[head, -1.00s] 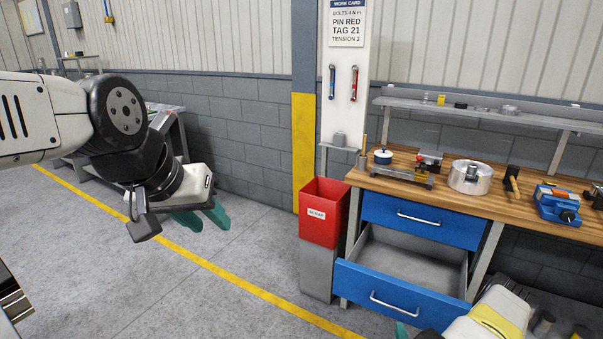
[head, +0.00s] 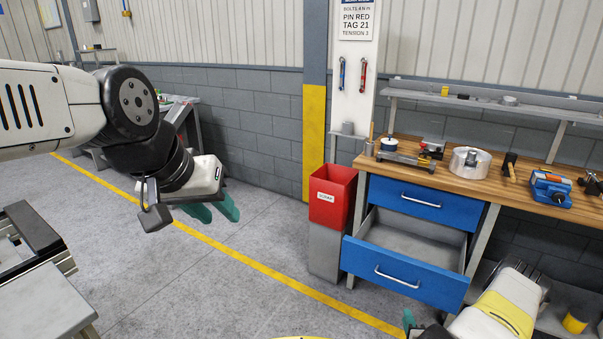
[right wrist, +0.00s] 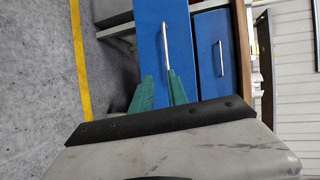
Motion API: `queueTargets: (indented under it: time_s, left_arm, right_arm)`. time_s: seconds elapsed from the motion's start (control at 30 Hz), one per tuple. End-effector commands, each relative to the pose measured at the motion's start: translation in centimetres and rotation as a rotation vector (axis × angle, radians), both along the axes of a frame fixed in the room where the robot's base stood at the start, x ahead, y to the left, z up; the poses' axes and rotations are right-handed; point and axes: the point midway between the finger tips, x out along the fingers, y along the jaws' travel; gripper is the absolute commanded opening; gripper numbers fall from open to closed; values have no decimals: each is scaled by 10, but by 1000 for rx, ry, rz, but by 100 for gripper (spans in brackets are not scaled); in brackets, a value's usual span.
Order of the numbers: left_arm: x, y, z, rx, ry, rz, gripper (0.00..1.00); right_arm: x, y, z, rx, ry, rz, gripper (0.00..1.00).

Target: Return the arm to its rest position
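My left arm reaches in from the left in the head view; its left gripper (head: 222,212) has teal fingers parted and empty above the floor. My right gripper (head: 408,318) shows only partly at the bottom of the head view, in front of the open lower blue drawer (head: 401,281). In the right wrist view, the teal fingers of the right gripper (right wrist: 160,77) stand apart with nothing held. The drawer's bar handle (right wrist: 166,45) shows beyond them, apart from the fingers as far as I can tell. The lower drawer is pulled out and looks empty inside; the upper drawer (head: 420,198) is shut.
A grey-topped fixture (head: 48,305) is at lower left. Floor between is open, crossed by a yellow line.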

Motion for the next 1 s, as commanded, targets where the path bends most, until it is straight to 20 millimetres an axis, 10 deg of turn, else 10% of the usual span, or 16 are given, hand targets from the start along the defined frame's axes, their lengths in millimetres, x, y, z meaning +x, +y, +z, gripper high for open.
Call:
queueTargets:
  time_s: [0.47, 0.73, 1.0]
  left_arm:
    - [0, 0, 0, 0, 1, 0, 36]
    - [0, 0, 0, 0, 1, 0, 36]
    - [0, 0, 0, 0, 1, 0, 36]
  right_arm:
    - [76, -25, 75, -271, 160, 164, 19]
    - [132, -24, 191, -563, 329, 320, 19]
    - [138, 10, 324, -804, 472, 454, 19]
